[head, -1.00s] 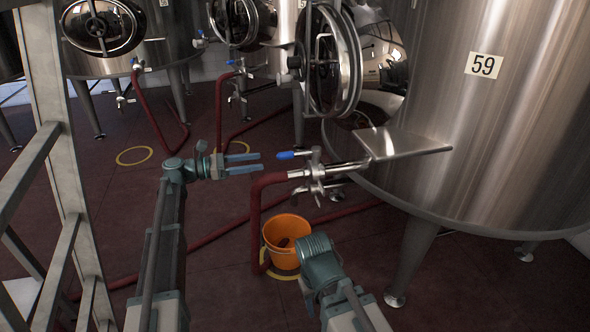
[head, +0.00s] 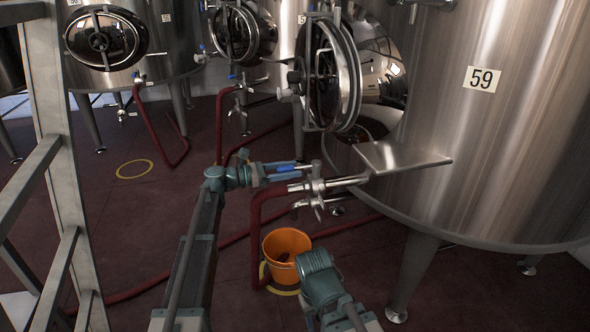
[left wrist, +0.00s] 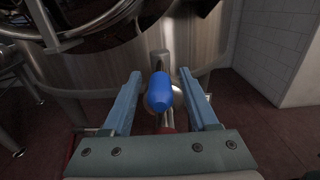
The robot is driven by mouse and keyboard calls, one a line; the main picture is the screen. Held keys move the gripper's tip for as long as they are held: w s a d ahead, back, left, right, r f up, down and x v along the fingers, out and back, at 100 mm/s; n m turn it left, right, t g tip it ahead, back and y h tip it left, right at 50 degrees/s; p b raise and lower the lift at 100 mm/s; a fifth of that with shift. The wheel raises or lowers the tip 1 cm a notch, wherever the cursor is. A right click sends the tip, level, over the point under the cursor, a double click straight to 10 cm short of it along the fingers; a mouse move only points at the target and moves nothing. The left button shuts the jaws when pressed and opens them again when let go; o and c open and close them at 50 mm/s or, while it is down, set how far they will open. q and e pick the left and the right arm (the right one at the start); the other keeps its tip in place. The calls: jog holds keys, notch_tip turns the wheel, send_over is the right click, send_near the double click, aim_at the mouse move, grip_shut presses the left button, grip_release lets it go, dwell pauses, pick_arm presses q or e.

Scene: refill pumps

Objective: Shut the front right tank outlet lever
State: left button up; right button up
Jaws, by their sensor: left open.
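The outlet lever of the front right tank has a blue grip (head: 285,168) in the head view. The grip points left, above the outlet valve (head: 316,186) of tank 59 (head: 520,130). My left gripper (head: 285,170) is open, with its fingers around the blue grip. In the left wrist view the blue grip (left wrist: 160,92) lies between the two open fingers, with gaps on both sides. My right arm shows at the bottom of the head view; its fingers are out of sight.
A red hose (head: 256,215) runs from the outlet down to the floor. An orange bucket (head: 284,254) stands below the valve. A metal shelf (head: 402,155) juts from the tank just right of the valve. A grey metal frame (head: 62,150) stands at the left.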

pick_arm(q)
jog(key=shift+x, duration=0.85)
grip_shut()
dwell(0.9)
